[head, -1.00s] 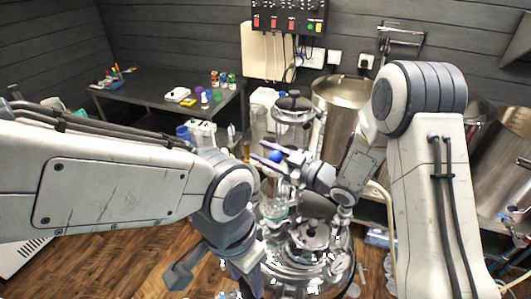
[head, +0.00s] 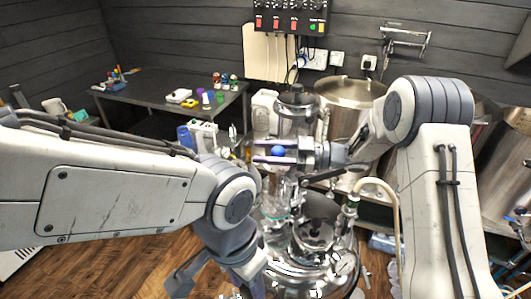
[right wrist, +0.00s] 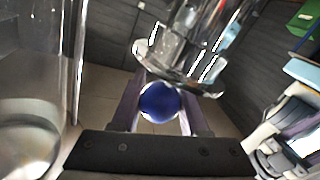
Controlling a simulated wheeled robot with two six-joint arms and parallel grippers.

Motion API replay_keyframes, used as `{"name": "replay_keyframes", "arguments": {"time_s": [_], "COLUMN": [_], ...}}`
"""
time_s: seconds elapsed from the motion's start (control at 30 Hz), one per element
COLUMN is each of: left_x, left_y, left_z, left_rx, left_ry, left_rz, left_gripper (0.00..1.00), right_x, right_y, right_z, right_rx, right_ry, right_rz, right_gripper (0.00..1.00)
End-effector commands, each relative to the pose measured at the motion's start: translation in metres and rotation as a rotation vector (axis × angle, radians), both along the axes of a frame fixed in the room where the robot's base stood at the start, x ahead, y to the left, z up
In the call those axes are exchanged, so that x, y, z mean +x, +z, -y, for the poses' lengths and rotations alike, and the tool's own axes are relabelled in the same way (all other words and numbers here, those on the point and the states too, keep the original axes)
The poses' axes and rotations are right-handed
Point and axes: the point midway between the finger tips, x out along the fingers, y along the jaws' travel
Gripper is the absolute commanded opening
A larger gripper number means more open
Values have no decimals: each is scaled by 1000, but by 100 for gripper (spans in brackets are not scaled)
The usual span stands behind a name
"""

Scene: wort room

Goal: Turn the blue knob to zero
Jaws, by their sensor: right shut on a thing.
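The blue knob (head: 278,151) is a small round ball on the glass and metal apparatus (head: 297,108). My right gripper (head: 274,153) reaches it from the right and is shut on it, with the fingers roughly level in the head view. In the right wrist view the knob (right wrist: 159,101) sits between the two purple-grey fingers, just below a metal-rimmed glass part (right wrist: 180,70). No scale or zero mark can be read. My left gripper hangs low at the bottom of the head view, away from the knob and partly cut off; its opening is unclear.
A steel pot (head: 347,100) stands behind the knob. A glossy vessel with metal fittings (head: 313,235) is below it, with a pale hose (head: 385,190) to the right. A dark table (head: 150,92) with small items is at the back left. A control box (head: 290,17) hangs on the wall.

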Motion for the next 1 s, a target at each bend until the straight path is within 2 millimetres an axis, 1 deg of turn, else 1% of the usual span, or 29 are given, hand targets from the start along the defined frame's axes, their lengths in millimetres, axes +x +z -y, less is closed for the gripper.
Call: {"name": "replay_keyframes", "arguments": {"time_s": [0.43, 0.47, 0.5, 0.53, 0.87, 0.97, 1.0], "left_x": [0, 0, 0, 0, 0, 0, 0], "left_y": [0, 0, 0, 0, -2, -8, -12], "left_z": [0, 0, 0, 0, 0, 0, 0], "left_rx": [0, 0, 0, 0, 0, 0, 0], "left_ry": [0, 0, 0, 0, 0, 1, 1], "left_rz": [0, 0, 0, 0, 0, 0, 0], "left_gripper": [50, 50, 50, 50, 50, 50, 50], "right_x": [0, 0, 0, 0, 0, 0, 1], "right_y": [2, 2, 2, 2, 0, -2, -3], "right_z": [0, 0, 0, 0, 2, 11, 17], "right_rx": [4, 4, 4, 3, 2, 2, 2], "right_ry": [10, 10, 10, 9, 9, 8, 6], "right_rz": [1, 1, 1, 1, 1, 3, 3], "right_gripper": [0, 56, 71, 74, 74, 74, 74]}}
